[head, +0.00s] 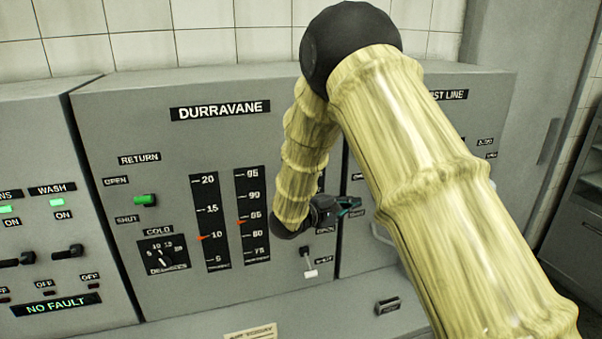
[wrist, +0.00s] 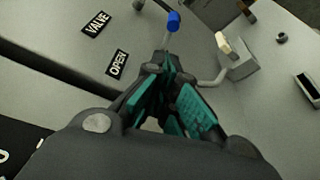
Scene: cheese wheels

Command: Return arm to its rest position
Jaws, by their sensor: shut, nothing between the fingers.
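My arm in yellow sleeves (head: 415,150) reaches from the lower right of the head view up to a dark elbow, then down to the panel front. My gripper (head: 349,208) is small there, with teal pads showing just right of the forearm's lower end. In the wrist view my gripper (wrist: 167,72) is shut with nothing held. A blue-tipped lever (wrist: 173,22) shows just past its tips; I cannot tell whether they touch. The arm hides part of the panel.
The grey DURRAVANE panel (head: 110,240) stands close, with a green RETURN switch (head: 145,200), a COLD dial (head: 163,252), two gauges and a white-tipped lever (head: 311,272). In the wrist view, VALVE (wrist: 95,23) and OPEN (wrist: 117,62) labels lie left of the gripper.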

